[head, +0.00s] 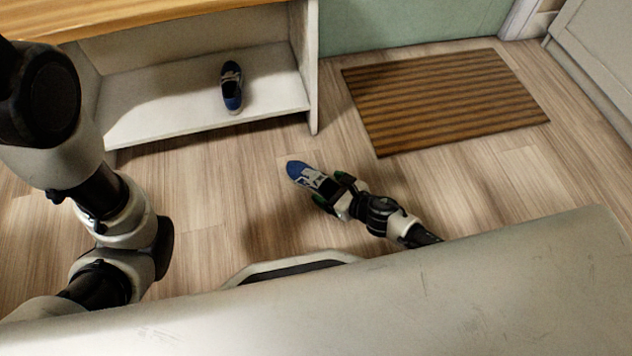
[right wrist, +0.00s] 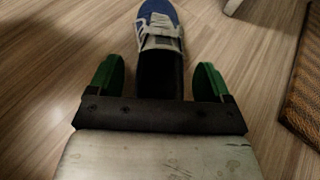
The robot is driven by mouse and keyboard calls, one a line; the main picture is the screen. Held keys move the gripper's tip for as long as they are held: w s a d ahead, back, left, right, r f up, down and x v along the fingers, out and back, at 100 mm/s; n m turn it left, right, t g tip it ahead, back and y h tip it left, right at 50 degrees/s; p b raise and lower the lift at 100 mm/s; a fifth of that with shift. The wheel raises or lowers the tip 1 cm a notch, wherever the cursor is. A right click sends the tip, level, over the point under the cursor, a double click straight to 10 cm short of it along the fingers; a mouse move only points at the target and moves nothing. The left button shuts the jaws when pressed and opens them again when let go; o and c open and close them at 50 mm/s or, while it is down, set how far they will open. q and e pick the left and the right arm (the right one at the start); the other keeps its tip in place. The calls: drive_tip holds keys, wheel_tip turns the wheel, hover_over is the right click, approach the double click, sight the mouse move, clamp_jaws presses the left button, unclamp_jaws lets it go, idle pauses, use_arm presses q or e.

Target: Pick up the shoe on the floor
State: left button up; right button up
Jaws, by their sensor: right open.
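A blue shoe with white laces (head: 305,175) lies on the wooden floor in front of the shelf. My right gripper (head: 328,192) is open at its heel end, with the jaws on either side of the shoe's rear. In the right wrist view the shoe (right wrist: 160,35) points away from me, its dark opening between the two green fingers of my gripper (right wrist: 157,80). Gaps show between the fingers and the shoe. The heel is hidden behind the gripper's body. My left arm comes in at the left of the head view, but its gripper is not visible.
A second blue shoe (head: 232,88) sits on the low white shelf (head: 150,120) at the back left. A brown striped doormat (head: 445,97) lies to the right, and its edge shows in the right wrist view (right wrist: 303,105). The floor around the near shoe is clear.

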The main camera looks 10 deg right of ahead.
drive_tip(key=c, duration=1.1)
drive_tip(key=shift+c, duration=0.5)
drive_tip(key=shift+r, duration=0.2)
